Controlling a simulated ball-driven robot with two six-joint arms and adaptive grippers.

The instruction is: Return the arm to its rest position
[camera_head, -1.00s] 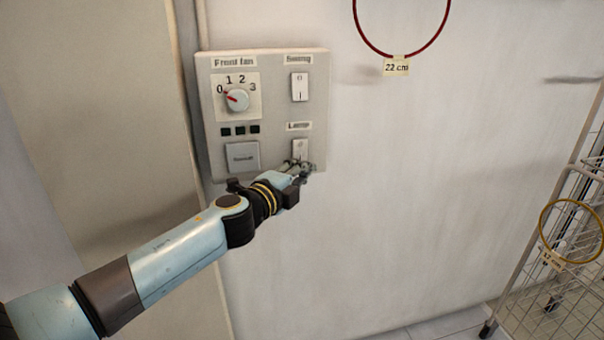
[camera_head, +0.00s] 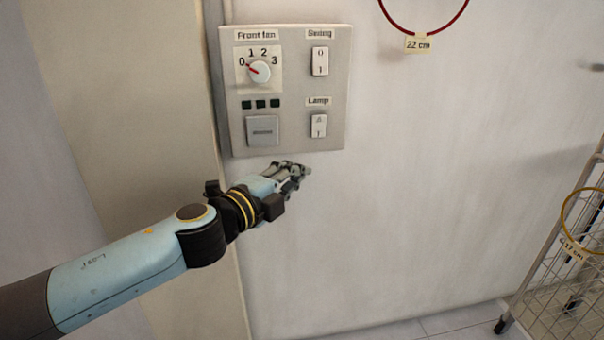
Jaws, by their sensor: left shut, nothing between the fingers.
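My left arm comes in from the lower left. Its gripper (camera_head: 303,171) is shut and empty, just below the lower edge of a grey wall control panel (camera_head: 290,100). The lamp switch (camera_head: 318,126), a white rocker, is above the gripper and fully visible. The panel also has a swing switch (camera_head: 320,61), a front fan dial (camera_head: 260,72) with its red pointer near 0, and a square button (camera_head: 262,131) under several small dark squares. My right gripper is not in view.
A red ring (camera_head: 424,32) with a 22 cm tag hangs on the wall at upper right. A wire rack (camera_head: 560,270) stands at the right, with a yellow ring (camera_head: 565,215) by it. The wall between panel and rack is clear.

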